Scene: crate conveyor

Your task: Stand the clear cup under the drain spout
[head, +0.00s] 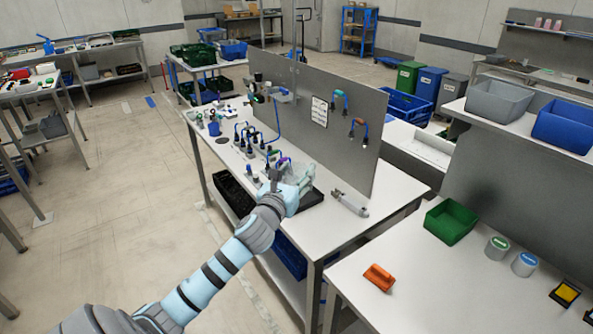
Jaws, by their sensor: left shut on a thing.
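My left gripper (277,178) is over the front part of the white workbench, at the manifold with blue hoses. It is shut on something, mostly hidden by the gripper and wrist. A pale, see-through-looking shape (301,172) shows just beyond the gripper; it looks like the clear cup, but it is too small to be sure. A black tray (313,198) lies under and right of the gripper. I cannot pick out the drain spout for certain among the fittings (258,150). My right gripper is not in view.
A grey upright panel (345,150) with hoses and a white sheet stands along the workbench (338,222). A grey bar-shaped tool (350,203) lies near the panel's end. A blue cup (214,129) stands farther back.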

